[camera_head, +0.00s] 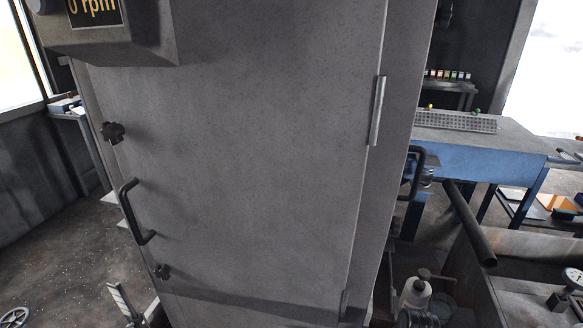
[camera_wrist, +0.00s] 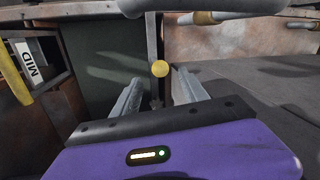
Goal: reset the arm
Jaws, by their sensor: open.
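My gripper (camera_wrist: 160,86) shows in the wrist view, its two grey fingers spread apart with nothing held between them. Its purple body fills the bottom of that view, with a small lit indicator. A yellow round knob (camera_wrist: 160,69) on an upright grey bar appears between and beyond the fingertips. I cannot tell how far it is from them. I cannot make out my gripper in the head view.
A tall grey cabinet (camera_head: 240,130) with a black handle (camera_head: 132,212) and an rpm display (camera_head: 95,12) fills the head view. A blue bench (camera_head: 475,150) stands at right. In the wrist view, a "MID" label (camera_wrist: 32,62) is at left and a grey bar (camera_wrist: 215,18) crosses the top.

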